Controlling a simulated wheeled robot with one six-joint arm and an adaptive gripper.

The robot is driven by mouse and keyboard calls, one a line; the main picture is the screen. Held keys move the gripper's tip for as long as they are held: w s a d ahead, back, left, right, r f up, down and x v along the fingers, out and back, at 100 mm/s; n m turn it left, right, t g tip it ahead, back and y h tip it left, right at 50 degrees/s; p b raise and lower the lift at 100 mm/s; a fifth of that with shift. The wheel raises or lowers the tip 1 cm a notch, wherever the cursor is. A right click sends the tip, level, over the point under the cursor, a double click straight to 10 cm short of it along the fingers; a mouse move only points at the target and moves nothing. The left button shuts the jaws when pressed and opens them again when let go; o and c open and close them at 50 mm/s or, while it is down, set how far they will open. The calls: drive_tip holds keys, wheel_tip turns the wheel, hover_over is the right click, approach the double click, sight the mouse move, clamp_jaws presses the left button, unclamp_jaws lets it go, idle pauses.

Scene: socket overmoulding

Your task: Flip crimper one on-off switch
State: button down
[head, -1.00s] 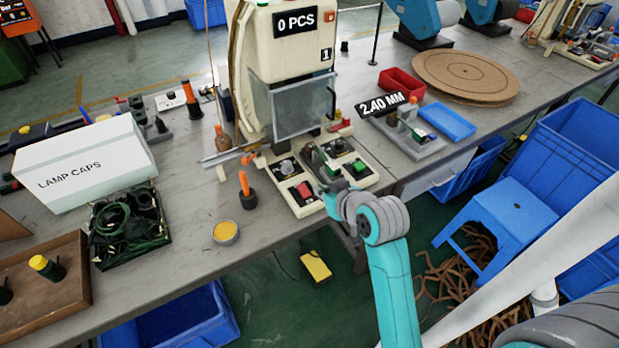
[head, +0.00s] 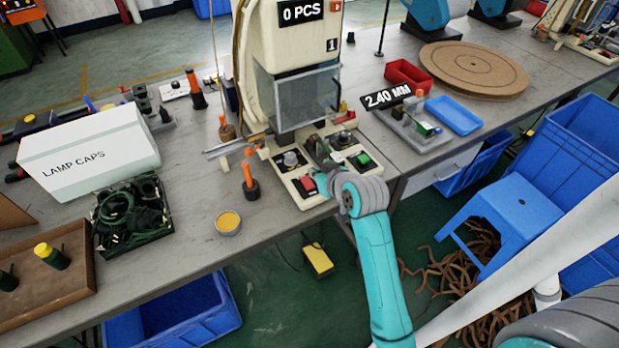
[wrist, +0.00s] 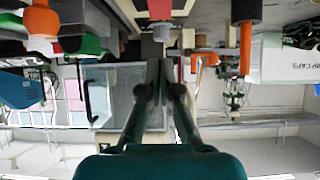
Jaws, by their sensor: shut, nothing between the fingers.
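Crimper one (head: 290,45) is the cream machine with the "1" label and a "0 PCS" sign. A red switch (head: 308,185) sits on the left control box at its base, and a green switch (head: 363,160) on the right one. My dark gripper (head: 317,148) is over these boxes, between the two switches in the picture. In the wrist view, my gripper (wrist: 160,65) is shut and empty, with a red switch (wrist: 160,9) ahead at the top edge. I cannot tell whether the fingertips touch anything, or which way either switch is set.
A grey knob (head: 291,159) sits behind the red switch. An orange-handled tool (head: 250,182) and a yellow-filled tin (head: 228,222) stand to the left. A clear guard (head: 297,97) hangs above the boxes. A yellow pedal (head: 318,261) lies on the floor.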

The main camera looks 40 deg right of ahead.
sight(306, 180)
drive_tip(key=x, duration=0.3)
drive_tip(key=shift+w+f, duration=0.1)
drive_tip(key=shift+w, duration=0.05)
wheel_tip(306, 180, down, 2)
drive_tip(key=shift+w+f, duration=0.15)
drive_tip(key=shift+w+d+f, duration=0.1)
drive_tip(key=shift+w+f, duration=0.1)
drive_tip(key=shift+f, duration=0.55)
drive_tip(key=shift+w+f+g, duration=0.15)
drive_tip(key=shift+g, duration=0.15)
drive_tip(key=shift+f, duration=0.15)
drive_tip(key=shift+w+d+r, duration=0.25)
drive_tip(key=shift+w+r, duration=0.05)
drive_tip(key=shift+w, duration=0.4)
